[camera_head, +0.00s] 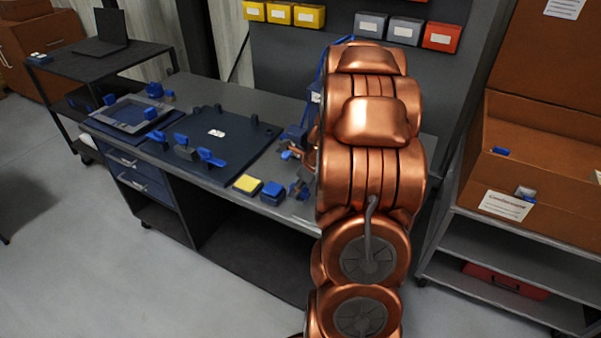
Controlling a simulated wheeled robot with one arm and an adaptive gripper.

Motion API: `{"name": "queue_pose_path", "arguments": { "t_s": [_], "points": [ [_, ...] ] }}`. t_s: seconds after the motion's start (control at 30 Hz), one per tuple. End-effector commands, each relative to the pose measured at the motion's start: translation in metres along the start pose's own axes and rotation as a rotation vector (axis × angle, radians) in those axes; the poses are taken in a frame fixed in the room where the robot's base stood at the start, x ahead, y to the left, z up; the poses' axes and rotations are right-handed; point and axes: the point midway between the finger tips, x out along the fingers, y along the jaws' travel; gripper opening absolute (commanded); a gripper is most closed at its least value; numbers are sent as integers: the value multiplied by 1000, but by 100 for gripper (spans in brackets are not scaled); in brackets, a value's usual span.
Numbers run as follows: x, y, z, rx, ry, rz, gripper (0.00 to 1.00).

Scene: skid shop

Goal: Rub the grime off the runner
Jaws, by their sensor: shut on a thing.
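My copper-coloured arm stands in front of the workbench (190,178) and covers its right end. My gripper (303,155) shows only in small part at the arm's left edge, low over the bench. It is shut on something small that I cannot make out. A yellow pad (247,184) lies at the bench's front edge, with a blue block (272,193) beside it. A dark blue board (212,138) with blue clamps lies to the left of the arm. I cannot clearly pick out the runner or any grime; the arm may hide them.
A grey frame (133,115) with blue clamps lies on the bench's left part. Yellow, grey and red bins (309,17) hang on the back panel. A laptop (106,34) stands on a side cart. A brown case (540,175) sits on a shelf cart at right. The floor in front is clear.

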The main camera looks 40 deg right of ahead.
Motion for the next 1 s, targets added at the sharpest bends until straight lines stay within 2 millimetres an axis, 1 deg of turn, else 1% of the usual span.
{"name": "queue_pose_path", "arguments": {
  "t_s": [0.03,0.33,1.0],
  "points": [
    [-8,0,4,-1,0,0,0],
    [-30,2,15,-5,0,3,0],
    [-30,3,16,-6,0,3,0]
  ]
}}
